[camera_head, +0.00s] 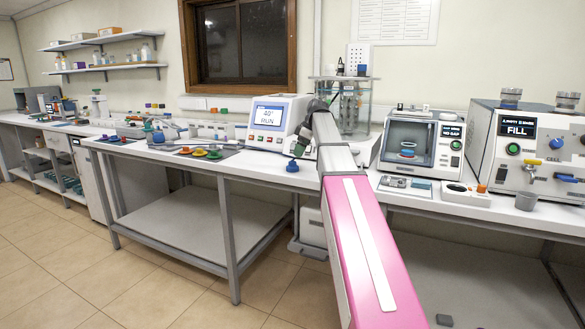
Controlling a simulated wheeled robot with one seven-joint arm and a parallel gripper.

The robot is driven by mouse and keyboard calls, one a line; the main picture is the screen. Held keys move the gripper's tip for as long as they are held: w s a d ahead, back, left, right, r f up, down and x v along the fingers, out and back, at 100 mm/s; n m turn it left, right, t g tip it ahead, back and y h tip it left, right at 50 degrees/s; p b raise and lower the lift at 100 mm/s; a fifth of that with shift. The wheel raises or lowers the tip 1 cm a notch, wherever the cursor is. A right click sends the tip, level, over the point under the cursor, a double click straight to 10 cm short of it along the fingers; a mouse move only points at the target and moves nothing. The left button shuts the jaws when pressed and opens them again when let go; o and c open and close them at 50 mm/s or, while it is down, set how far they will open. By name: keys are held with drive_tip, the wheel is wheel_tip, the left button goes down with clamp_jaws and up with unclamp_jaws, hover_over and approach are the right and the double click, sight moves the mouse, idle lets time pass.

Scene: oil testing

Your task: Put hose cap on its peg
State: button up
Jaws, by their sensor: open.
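My pink and grey arm reaches up from the bottom onto the bench. Its end, my gripper (297,154), is small and dark, pointing down in front of the white unit with the blue screen; it is open. A small blue piece (292,167) sits on the bench just below it; I cannot tell whether they touch. Red, yellow (200,152) and green (215,155) round pieces lie on a dark mat farther left. I cannot tell for sure which piece is the hose cap. No peg can be picked out clearly at this size.
The white unit (268,117) stands behind my gripper, a glass bath (345,108) behind my arm. To the right are a glass-fronted chamber (408,142) and a FILL machine (519,150), with a grey cup (526,201) in front. The bench's front edge is clear left of my gripper.

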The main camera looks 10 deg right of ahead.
sight(292, 163)
drive_tip(key=shift+x, duration=1.2)
drive_tip(key=shift+w+x, duration=0.2)
drive_tip(key=shift+x, duration=1.2)
drive_tip(key=shift+w+x, duration=0.2)
drive_tip(key=shift+x, duration=1.15)
drive_tip(key=shift+a+r, duration=0.1)
drive_tip(key=shift+a, duration=0.05)
drive_tip(key=c, duration=1.1)
drive_tip(key=shift+o, duration=0.2)
drive_tip(key=shift+r, duration=0.15)
